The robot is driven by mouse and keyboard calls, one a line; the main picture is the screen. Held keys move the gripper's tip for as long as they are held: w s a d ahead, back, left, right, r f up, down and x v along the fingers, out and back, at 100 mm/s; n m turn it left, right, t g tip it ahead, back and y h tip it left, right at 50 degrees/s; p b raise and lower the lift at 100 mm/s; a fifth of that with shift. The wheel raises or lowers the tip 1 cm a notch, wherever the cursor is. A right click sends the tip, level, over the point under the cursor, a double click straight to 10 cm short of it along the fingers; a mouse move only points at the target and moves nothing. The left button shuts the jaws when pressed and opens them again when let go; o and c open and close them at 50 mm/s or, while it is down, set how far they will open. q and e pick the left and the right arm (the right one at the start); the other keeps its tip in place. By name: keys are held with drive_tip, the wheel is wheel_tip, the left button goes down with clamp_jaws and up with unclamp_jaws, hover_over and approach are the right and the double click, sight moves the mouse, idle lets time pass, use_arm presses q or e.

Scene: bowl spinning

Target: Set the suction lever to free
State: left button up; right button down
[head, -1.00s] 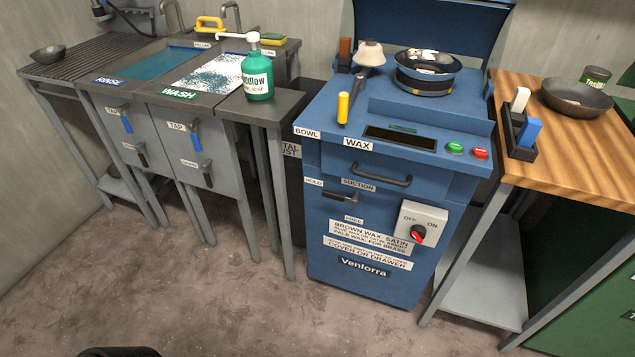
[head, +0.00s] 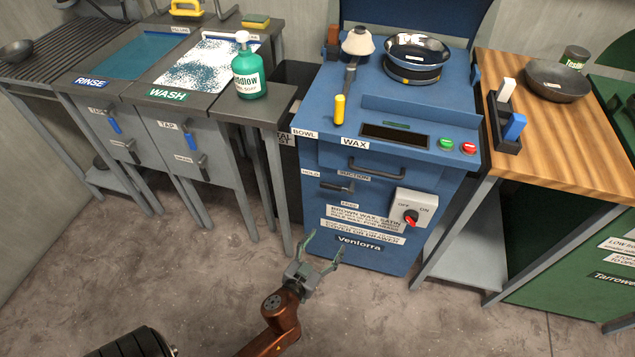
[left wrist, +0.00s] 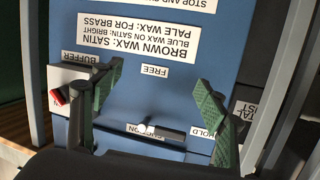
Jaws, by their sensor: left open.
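The suction lever (head: 338,187) is a dark bar on the front of the blue machine (head: 385,250), under the SUCTION label (head: 354,176). It lies roughly level, pointing left toward the HOLD label (head: 309,172). The FREE label (head: 349,204) is below it. My left gripper (head: 324,245) is open and empty, low in front of the machine and below the lever. In the left wrist view the scene is upside down; the lever (left wrist: 168,134) appears between the green-padded fingers (left wrist: 158,82), apart from them, pointing toward HOLD. My right gripper is out of view.
A drawer handle (head: 380,170) sits above the lever. An OFF/ON switch box (head: 413,207) with a red knob is to its right. A grey side table (head: 255,108) stands left of the machine, a wooden bench (head: 560,125) right. The floor in front is open.

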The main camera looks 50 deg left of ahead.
sight(330, 189)
use_arm(q)
drive_tip(key=w+a+r+n+y+p, duration=0.1)
drive_tip(key=a+r+n+y, duration=0.1)
drive_tip(key=r, duration=0.4)
drive_tip(key=w+a+r+n+y, duration=0.2)
drive_tip(key=r, duration=0.5)
drive_tip(key=shift+y, duration=0.4)
drive_tip(key=x, duration=0.6)
drive_tip(key=shift+w+r, duration=0.1)
drive_tip(key=shift+w, duration=0.2)
drive_tip(key=shift+w+a+b, duration=0.3)
drive_tip(key=shift+w+a, duration=0.1)
drive_tip(key=shift+w, duration=0.1)
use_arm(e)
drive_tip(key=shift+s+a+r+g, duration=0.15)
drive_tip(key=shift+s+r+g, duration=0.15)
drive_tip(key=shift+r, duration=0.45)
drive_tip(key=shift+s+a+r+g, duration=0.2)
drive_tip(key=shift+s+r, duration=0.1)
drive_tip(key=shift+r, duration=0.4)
use_arm(q)
drive_tip(key=shift+c, duration=0.4)
drive_tip(key=c, duration=1.6)
